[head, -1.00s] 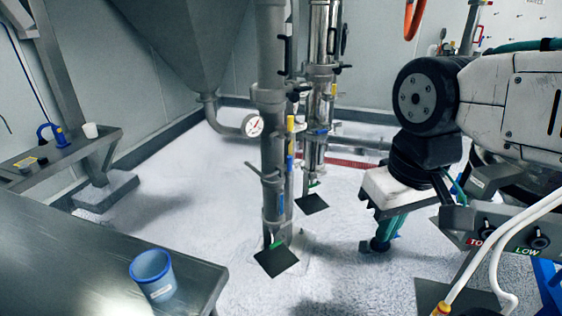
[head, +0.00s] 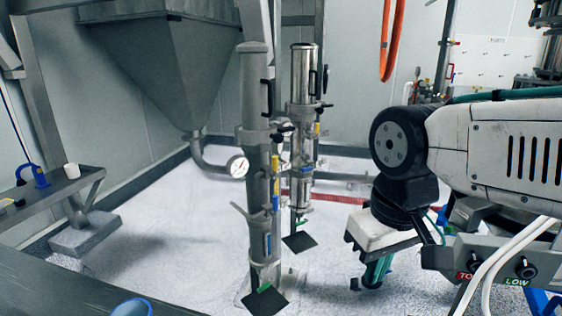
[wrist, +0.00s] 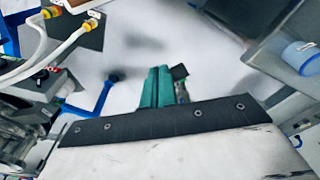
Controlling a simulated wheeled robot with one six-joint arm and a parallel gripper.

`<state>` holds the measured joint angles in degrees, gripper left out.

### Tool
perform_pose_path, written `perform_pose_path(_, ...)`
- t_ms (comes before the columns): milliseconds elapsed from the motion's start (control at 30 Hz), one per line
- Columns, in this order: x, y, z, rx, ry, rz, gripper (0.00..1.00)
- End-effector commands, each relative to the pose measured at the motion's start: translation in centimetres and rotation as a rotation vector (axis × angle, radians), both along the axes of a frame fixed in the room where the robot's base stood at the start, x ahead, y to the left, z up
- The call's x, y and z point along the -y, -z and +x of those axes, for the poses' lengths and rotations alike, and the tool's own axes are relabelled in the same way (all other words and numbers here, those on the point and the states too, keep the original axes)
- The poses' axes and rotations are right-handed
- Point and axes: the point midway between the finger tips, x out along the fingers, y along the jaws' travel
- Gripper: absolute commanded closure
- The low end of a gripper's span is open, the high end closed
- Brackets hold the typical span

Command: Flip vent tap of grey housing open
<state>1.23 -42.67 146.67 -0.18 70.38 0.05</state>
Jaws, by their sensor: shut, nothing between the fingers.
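The grey housing (head: 256,85) is a tall upright cylinder near the middle of the head view, left of a shiny steel one. Small black (head: 285,132), yellow (head: 276,163) and blue (head: 275,203) levers show on its right side. I cannot tell which of them is the vent tap or how it is set. My gripper (head: 374,273) points down at the right, apart from both housings. Its teal fingers show closed and empty in the wrist view (wrist: 158,88). Neither housing is clearly seen in the wrist view.
The shiny steel housing (head: 303,80) stands close behind and right of the grey one. A gauge (head: 238,166) sits on a pipe to the left. A control panel (head: 500,266) with white hoses is at right. Pale floor lies between my gripper and the housings.

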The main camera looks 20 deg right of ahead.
Motion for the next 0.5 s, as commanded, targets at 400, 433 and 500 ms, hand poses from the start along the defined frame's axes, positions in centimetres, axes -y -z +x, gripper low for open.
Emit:
perform_pose_path(400, 3.0, -1.5, 9.3, -0.121, 0.151, 0.118, 1.0)
perform_pose_path(433, 3.3, -1.7, 10.3, -0.122, 0.154, 0.134, 1.0)
perform_pose_path(500, 4.0, -2.3, 12.8, -0.121, 0.157, 0.173, 1.0)
